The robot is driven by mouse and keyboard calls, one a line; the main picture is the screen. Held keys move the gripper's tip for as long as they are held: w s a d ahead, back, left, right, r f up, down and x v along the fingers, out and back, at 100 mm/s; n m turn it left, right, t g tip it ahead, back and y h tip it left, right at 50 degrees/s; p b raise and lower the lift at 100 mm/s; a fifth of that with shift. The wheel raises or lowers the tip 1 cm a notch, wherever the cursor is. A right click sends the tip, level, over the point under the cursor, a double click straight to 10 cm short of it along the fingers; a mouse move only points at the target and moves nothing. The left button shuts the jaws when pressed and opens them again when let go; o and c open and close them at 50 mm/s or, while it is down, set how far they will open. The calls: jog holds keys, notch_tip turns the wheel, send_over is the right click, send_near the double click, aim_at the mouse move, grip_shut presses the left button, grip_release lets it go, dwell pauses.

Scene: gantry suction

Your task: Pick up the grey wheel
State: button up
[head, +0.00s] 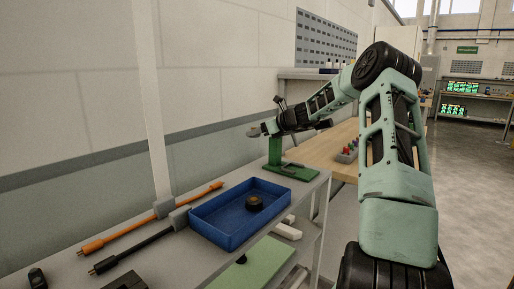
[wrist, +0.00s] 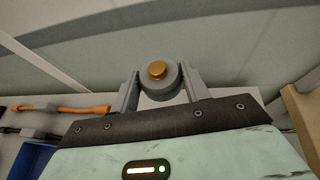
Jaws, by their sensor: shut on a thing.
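The grey wheel (wrist: 158,88) has a brass-coloured hub and sits between the two fingers of my gripper (wrist: 162,84) in the wrist view. The fingers are shut on it from both sides. In the head view my gripper (head: 262,130) is small and far off, level with the top of a green stand (head: 275,152). The wheel shows there only as a small grey shape (head: 254,131) at the gripper's tip. I cannot tell from the head view whether the wheel touches the stand.
A blue tray (head: 207,225) on the grey shelf holds a dark round part (head: 254,203). An orange cable (head: 192,195) and a black cable (head: 135,253) lie left of it. A wooden bench (head: 325,152) stands behind. The wall is close on the left.

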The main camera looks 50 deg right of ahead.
notch_tip(320, 180, up, 14)
jog(key=shift+f+p, duration=0.2)
jog(key=shift+p, duration=0.15)
